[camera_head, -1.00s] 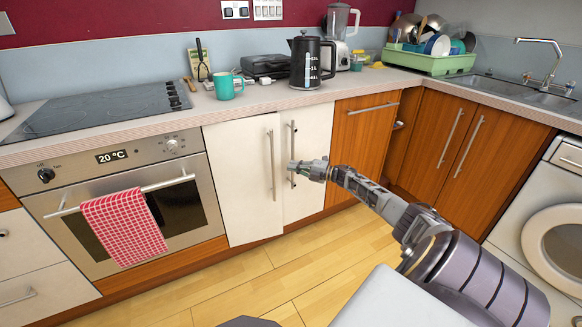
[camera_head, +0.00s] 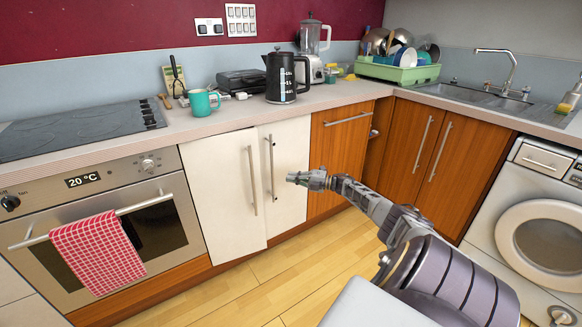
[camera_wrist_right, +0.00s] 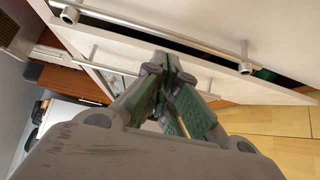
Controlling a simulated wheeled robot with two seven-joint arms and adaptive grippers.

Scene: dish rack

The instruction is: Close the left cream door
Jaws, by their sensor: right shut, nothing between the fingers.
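The left cream door (camera_head: 222,195) stands slightly ajar below the worktop, with its bar handle (camera_head: 252,180) near its right edge. The right cream door (camera_head: 290,160) is beside it and has its own bar handle (camera_head: 271,165). In the right wrist view a dark gap shows along the edge of the left cream door (camera_wrist_right: 190,74). My right gripper (camera_head: 290,178) is shut and empty, in front of the right cream door and right of its handle in the head view. Its fingers also show in the right wrist view (camera_wrist_right: 167,62). My left gripper is out of view.
An oven (camera_head: 150,225) with a red checked towel (camera_head: 97,255) is left of the doors. Wooden cabinet doors (camera_head: 335,160) and a washing machine (camera_head: 535,230) are to the right. The wooden floor (camera_head: 265,285) in front is clear.

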